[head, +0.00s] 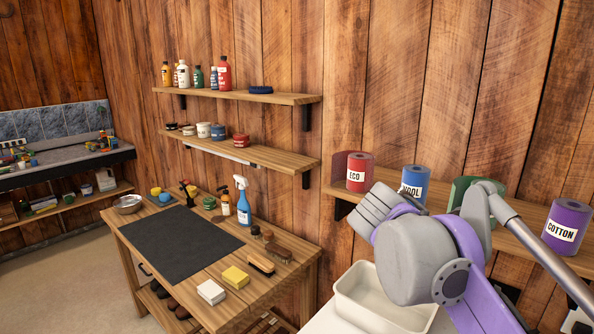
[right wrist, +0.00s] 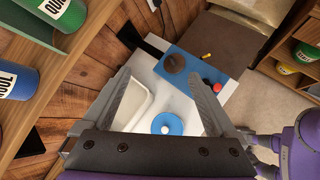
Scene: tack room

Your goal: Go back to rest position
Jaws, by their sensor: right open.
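My right gripper (right wrist: 158,75) is open, its two grey fingers wide apart in the right wrist view. Nothing is held between them. Below it is a white counter with a white basin (right wrist: 132,100), a blue round item (right wrist: 165,123) and a blue board (right wrist: 188,66). In the head view my right arm's grey and purple links rise at the right, in front of the shelf of spools; its jaws cannot be made out there. My left gripper is in neither view.
A wall shelf carries a red ECO spool (head: 356,178), a blue WOOL spool (head: 414,184) and a purple COTTON spool (head: 567,227). The white basin (head: 372,305) is below. A wooden workbench (head: 285,290) with brushes, bottles and a black mat (head: 180,243) stands left.

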